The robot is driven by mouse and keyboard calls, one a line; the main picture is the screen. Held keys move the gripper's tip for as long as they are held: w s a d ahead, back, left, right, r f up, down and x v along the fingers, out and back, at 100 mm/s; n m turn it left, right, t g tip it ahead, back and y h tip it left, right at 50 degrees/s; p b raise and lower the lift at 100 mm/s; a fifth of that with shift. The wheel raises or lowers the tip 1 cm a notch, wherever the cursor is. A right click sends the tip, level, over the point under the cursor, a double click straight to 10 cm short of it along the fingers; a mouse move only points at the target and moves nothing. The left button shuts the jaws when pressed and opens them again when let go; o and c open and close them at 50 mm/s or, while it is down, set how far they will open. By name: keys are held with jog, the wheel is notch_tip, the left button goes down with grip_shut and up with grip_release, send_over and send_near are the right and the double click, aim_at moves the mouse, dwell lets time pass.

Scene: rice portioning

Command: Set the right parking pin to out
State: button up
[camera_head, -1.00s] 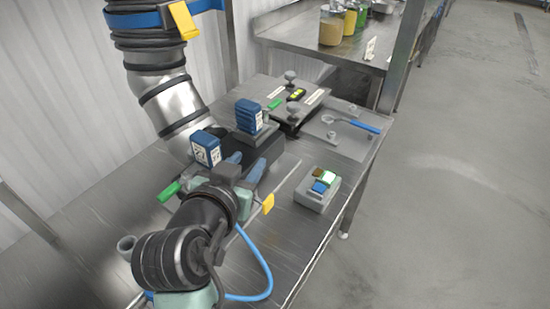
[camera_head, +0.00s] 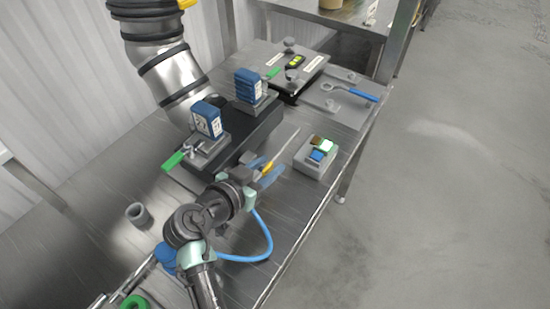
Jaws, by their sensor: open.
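Two blue blocks with white labels, the left (camera_head: 207,119) and the right (camera_head: 250,86), stand upright on a long black base on the steel table. A green handle (camera_head: 173,161) sticks out at the left end of the base, and another green piece (camera_head: 273,73) shows behind the right block. I cannot tell for certain which part is the right parking pin. My gripper (camera_head: 264,172) is open, with blue fingers, low in front of the base. A thin metal rod (camera_head: 285,144) with a yellow end (camera_head: 267,168) lies at the fingers; whether they touch it is unclear.
A grey box with coloured buttons (camera_head: 317,156) stands right of my gripper. Behind are a flat case with knobs (camera_head: 302,62) and a blue-handled tool (camera_head: 350,92) on a plate. A grey cup (camera_head: 138,215) stands at left.

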aim_at(272, 164)
jog(key=shift+x, duration=1.6)
grip_shut()
